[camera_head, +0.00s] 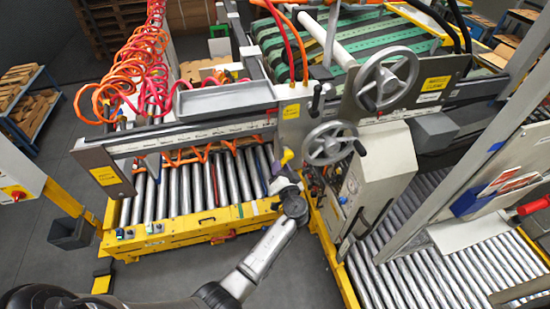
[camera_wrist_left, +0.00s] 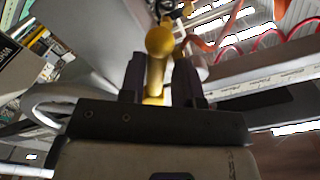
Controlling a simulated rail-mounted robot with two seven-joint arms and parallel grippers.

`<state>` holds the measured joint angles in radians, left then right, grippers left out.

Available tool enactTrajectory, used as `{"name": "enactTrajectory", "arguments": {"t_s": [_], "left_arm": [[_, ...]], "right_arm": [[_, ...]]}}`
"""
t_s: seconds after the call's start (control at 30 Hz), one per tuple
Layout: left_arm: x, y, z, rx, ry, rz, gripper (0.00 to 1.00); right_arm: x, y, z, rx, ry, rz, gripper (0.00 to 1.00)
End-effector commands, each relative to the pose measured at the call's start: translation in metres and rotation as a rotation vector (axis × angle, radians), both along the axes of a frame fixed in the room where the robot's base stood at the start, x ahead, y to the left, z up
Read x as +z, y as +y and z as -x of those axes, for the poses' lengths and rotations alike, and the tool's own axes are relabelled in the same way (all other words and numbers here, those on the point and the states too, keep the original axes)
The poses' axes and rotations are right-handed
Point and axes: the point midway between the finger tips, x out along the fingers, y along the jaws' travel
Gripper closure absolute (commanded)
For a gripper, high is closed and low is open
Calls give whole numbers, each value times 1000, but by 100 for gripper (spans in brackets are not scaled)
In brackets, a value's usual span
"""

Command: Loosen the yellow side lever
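The yellow side lever (camera_head: 287,156) sticks out from the side of the machine's carriage, just below the smaller handwheel's left side. It has a round yellow knob, which shows large in the left wrist view (camera_wrist_left: 159,42). My left gripper (camera_head: 284,179) is right at the lever. In the left wrist view its two dark fingers (camera_wrist_left: 160,82) stand on either side of the lever's shaft. A narrow gap shows beside the shaft, so the fingers look open around it; contact is hard to tell. The lever's base is partly hidden. My right gripper is not in view.
A small grey handwheel (camera_head: 329,143) and a large one (camera_head: 387,79) sit close to the right. A roller conveyor with a yellow frame (camera_head: 180,233) lies below left. Orange hoses (camera_head: 128,72) hang at upper left. A grey tray (camera_head: 225,98) sits on the rail.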

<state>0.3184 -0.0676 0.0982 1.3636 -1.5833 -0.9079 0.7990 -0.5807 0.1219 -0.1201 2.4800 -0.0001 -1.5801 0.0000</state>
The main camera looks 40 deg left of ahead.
Motion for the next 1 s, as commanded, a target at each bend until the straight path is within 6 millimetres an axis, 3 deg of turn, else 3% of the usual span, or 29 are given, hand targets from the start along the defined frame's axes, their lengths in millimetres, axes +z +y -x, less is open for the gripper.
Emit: {"name": "enactTrajectory", "arguments": {"t_s": [1.0], "left_arm": [[35,10,16,-2,601,-402,71]], "right_arm": [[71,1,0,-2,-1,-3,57]]}}
